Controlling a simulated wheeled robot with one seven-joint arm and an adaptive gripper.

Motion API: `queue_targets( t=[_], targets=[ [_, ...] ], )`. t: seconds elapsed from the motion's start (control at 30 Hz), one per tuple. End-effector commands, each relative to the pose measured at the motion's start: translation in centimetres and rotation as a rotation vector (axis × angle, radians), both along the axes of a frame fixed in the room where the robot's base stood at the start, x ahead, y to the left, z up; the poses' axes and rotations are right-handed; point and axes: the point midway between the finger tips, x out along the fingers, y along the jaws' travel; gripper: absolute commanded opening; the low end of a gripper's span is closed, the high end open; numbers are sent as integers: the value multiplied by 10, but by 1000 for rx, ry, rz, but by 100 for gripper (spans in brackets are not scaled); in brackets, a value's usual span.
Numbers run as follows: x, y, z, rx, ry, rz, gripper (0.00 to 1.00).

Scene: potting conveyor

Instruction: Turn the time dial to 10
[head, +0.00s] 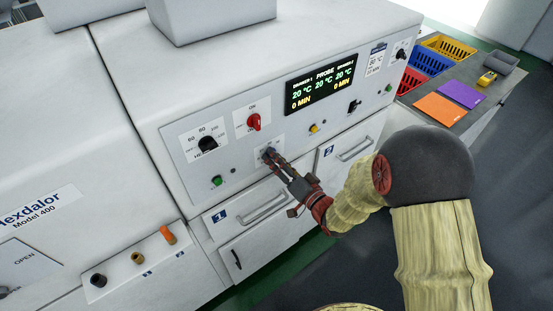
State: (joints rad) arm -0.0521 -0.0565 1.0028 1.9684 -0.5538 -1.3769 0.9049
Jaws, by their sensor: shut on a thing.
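The time dial (267,152) is a small dark knob on a white label plate, low on the machine's front panel. My gripper (272,158) comes from the lower right and is shut on this dial, covering most of it. The dial's pointer and its scale numbers are too hidden and small to read. The display (320,83) above shows 20 °C values and 0 MIN on both its left and right sides.
A black knob (208,144) marked 60 and 80 sits left, and a red ON switch (253,122) above. Green (216,181) and yellow (314,128) buttons are nearby. Drawer handles (262,208) lie below. Coloured baskets (428,62) stand on a side table.

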Motion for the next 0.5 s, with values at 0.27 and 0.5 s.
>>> queue_targets(
  t=[0.27,0.5],
  targets=[
    [0,0,0,0,1,-1,41],
    [0,0,0,-1,0,-1,50]
  ],
)
